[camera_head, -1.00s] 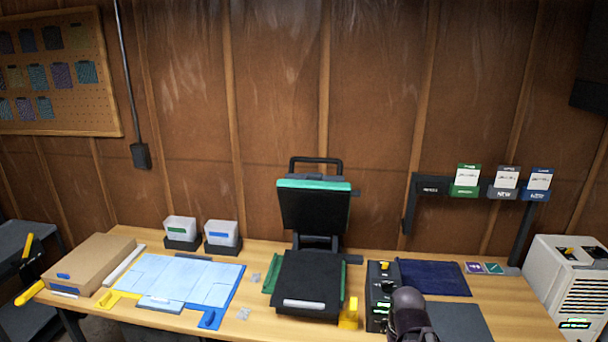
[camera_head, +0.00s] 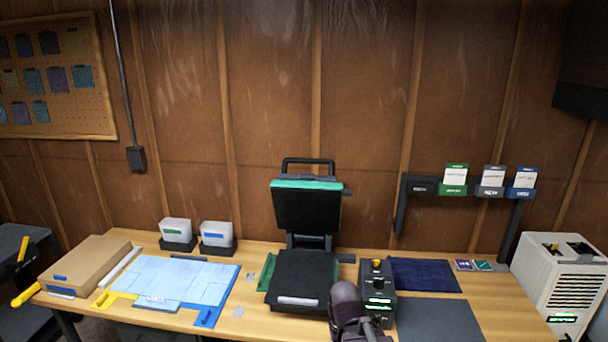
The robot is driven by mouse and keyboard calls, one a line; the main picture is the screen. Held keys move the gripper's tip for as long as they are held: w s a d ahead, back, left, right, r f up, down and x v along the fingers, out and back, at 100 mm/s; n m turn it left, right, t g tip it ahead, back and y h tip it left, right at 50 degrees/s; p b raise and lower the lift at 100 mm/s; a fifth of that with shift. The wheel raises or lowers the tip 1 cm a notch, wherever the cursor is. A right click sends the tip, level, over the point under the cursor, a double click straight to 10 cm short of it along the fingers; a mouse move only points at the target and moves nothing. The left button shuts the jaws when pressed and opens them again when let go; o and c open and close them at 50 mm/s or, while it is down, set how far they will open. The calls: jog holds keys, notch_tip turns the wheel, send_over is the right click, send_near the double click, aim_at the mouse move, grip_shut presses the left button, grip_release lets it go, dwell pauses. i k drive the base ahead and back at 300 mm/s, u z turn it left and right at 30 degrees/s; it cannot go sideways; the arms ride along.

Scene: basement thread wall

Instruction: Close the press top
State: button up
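The heat press stands at the middle of the bench, and its top (camera_head: 307,209) is raised open, tilted up and back on the rear hinge. The top is black with a teal upper edge and a dark bar handle (camera_head: 311,161) above it. The press's black lower bed (camera_head: 300,275) lies flat in front, with a light strip at its front edge. Part of my dark arm shows at the bottom, right of the bed; my gripper's fingers cannot be made out. A black control box (camera_head: 377,286) with a yellow knob stands right of the bed.
A blue board with pale sheets (camera_head: 175,280) and a cardboard box (camera_head: 88,265) lie at left. Two white bins (camera_head: 216,234) stand behind them. A dark blue cloth (camera_head: 425,275), a card rack (camera_head: 470,190) and a white machine (camera_head: 560,285) are at right.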

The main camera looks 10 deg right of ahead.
aim_at(307, 204)
jog(key=i, duration=1)
